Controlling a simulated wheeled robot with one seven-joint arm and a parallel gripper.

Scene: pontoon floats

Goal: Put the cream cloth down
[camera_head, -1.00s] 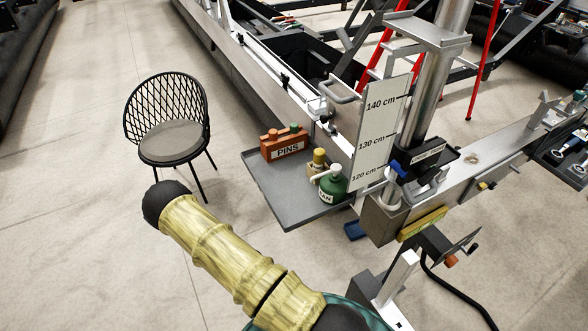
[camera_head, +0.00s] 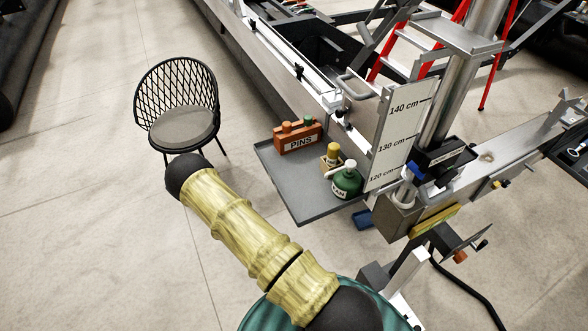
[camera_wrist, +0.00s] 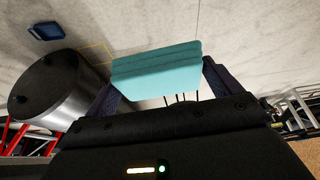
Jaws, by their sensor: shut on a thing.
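My gripper (camera_wrist: 158,84) shows in the wrist view, with a dark finger on each side of a folded, layered, cloth-like piece. This piece (camera_wrist: 157,68) looks pale turquoise there, not cream. It is held between the fingers, with the floor seen beyond it. No cream cloth can be made out in either view. In the head view my arm shows, but the gripper and the held piece do not.
A grey tray shelf (camera_head: 300,196) carries an orange PINS box (camera_head: 298,137), a green can (camera_head: 346,182) and a small yellow-topped item (camera_head: 332,157). A height board (camera_head: 398,135) stands beside it. A black chair (camera_head: 180,110) stands left on open floor. A blue item (camera_wrist: 46,31) lies on the floor.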

